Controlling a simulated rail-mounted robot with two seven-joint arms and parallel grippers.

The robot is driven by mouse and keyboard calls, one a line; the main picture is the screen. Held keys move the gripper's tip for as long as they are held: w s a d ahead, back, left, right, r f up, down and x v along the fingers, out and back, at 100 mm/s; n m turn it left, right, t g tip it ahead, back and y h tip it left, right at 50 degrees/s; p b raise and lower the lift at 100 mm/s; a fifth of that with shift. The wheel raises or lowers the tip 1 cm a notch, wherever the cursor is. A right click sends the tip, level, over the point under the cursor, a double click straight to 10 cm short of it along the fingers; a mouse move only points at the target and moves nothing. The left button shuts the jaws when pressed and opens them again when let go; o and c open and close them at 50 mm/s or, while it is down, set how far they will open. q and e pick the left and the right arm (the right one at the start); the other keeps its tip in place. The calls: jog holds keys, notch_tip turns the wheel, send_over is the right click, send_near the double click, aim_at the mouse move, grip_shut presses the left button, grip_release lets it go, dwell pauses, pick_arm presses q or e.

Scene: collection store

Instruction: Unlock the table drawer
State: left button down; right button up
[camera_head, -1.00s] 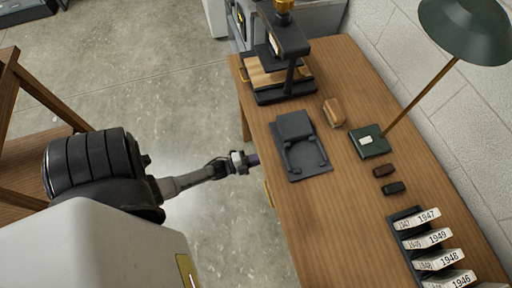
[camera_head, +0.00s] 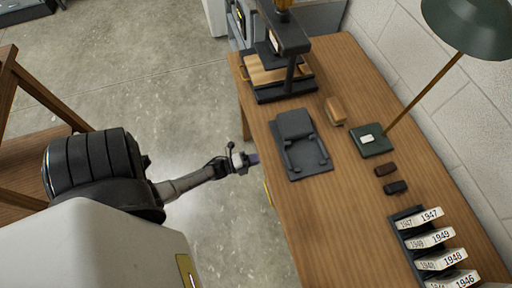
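The wooden table (camera_head: 345,215) stands at the right, its front edge facing my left arm. A yellow drawer handle (camera_head: 268,194) shows just under that edge. The drawer front and any lock are hidden from this angle. My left gripper (camera_head: 251,160) is at the front edge, a little up the picture from the handle. A small purple piece shows at its tip, partly against the table edge. I cannot tell whether it is a held key or part of the gripper, or whether it touches the table. The fingers are too small to read. My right gripper is not in view.
On the table are a black press (camera_head: 285,75), a dark grey stand (camera_head: 302,145), a tan block (camera_head: 335,110), a green lamp (camera_head: 372,140), two small dark blocks (camera_head: 390,178) and a rack of year-labelled cards (camera_head: 408,240). A wooden shelf (camera_head: 40,95) stands at left. Floor between is clear.

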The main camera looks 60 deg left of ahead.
pick_arm(q)
jog(key=c, duration=1.3)
grip_release()
jog(key=shift+c, duration=0.2)
jog(key=s, duration=0.4)
jog(key=s+a, duration=0.1)
jog(key=s, duration=0.4)
jog(key=s+a, duration=0.1)
jog(key=s, duration=0.3)
jog(key=shift+s+p, duration=0.3)
jog(key=shift+s, duration=0.05)
